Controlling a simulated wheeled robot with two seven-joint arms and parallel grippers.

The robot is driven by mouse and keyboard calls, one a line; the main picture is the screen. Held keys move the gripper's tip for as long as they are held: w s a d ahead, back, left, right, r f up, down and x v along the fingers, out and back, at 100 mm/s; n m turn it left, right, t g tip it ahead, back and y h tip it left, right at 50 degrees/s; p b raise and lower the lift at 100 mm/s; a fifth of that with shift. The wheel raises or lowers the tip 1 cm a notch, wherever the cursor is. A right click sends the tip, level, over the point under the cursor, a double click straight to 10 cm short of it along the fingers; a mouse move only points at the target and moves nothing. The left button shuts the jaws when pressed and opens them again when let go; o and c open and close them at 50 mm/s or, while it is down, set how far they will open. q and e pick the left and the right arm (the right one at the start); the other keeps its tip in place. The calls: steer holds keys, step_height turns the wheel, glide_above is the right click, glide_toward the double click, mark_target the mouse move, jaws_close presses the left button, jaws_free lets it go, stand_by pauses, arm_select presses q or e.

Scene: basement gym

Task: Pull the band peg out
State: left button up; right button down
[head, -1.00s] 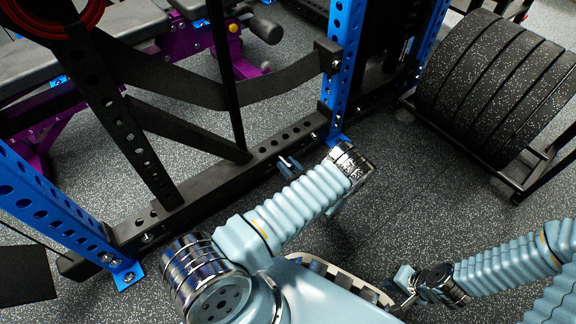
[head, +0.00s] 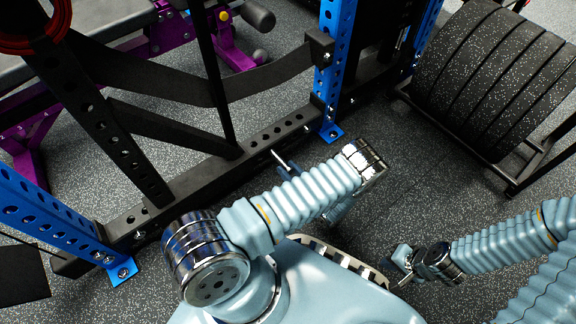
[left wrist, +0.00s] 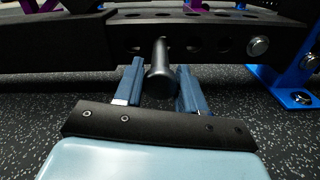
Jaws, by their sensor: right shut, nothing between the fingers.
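The band peg (left wrist: 160,72) is a short black round rod. It sticks out toward me from a hole in the black perforated base beam (left wrist: 215,46) of the rack in the left wrist view. My left gripper (left wrist: 160,88) is open, with one blue finger on each side of the peg; I cannot tell if either touches it. In the head view my left gripper (head: 281,163) shows small beside the beam, mostly hidden behind my arm. My right gripper (head: 397,268) is shut and empty above the floor, away from the rack.
Blue perforated uprights (head: 335,65) with bolted feet stand on the beam's line. A black band-like strap (head: 265,78) crosses between rack posts. A rack of black weight plates (head: 490,75) stands at right. The speckled floor between is clear.

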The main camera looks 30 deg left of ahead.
arm_select(q)
steer(key=o, duration=0.3)
steer(key=shift+o, duration=0.2)
steer(key=v, duration=1.3)
steer(key=shift+s+d, duration=0.1)
steer(key=shift+d, duration=0.25)
